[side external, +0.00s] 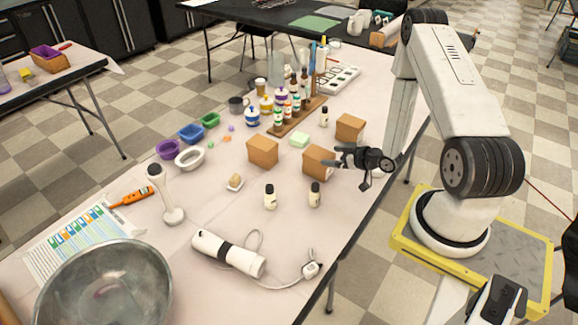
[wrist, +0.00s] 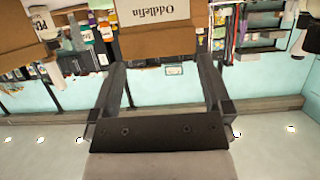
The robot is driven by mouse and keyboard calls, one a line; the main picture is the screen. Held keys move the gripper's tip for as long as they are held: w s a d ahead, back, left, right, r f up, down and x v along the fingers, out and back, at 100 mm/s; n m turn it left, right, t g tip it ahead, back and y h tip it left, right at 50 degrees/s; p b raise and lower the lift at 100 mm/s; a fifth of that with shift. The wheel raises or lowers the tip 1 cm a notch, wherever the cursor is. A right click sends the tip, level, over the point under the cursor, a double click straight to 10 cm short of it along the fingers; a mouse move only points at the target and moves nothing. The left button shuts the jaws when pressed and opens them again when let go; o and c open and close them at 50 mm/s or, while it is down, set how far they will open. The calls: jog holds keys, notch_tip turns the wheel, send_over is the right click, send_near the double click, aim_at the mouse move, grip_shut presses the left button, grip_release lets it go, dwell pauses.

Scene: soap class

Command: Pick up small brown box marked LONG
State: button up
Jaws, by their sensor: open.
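Three small brown boxes stand on the table in the side view: one at the left (side external: 262,150), one in the middle (side external: 319,162) and one at the back right (side external: 350,127). I cannot read LONG on any of them there. My gripper (side external: 337,157) is open beside the right side of the middle box, its fingers pointing at it and overlapping it in the picture. The wrist view is upside down. There, a brown box (wrist: 157,44) with a white label reading "Oddlefin" lies just ahead of my open fingers (wrist: 160,72). Another brown box (wrist: 20,40) is partly visible at upper left.
Two small bottles (side external: 270,196) (side external: 315,194) stand in front of the boxes. A pale green soap bar (side external: 299,139) and a wooden bottle rack (side external: 298,117) are behind. A white hand blender (side external: 228,253) lies nearer, with a steel bowl (side external: 105,285) at front left.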

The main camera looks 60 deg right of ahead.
aim_at(320, 153)
jog(key=shift+x, duration=2.4)
jog(key=shift+s, duration=0.1)
jog(key=c, duration=1)
jog(key=shift+r, duration=0.2)
jog(key=shift+c, duration=0.2)
jog(key=shift+r, duration=4.8)
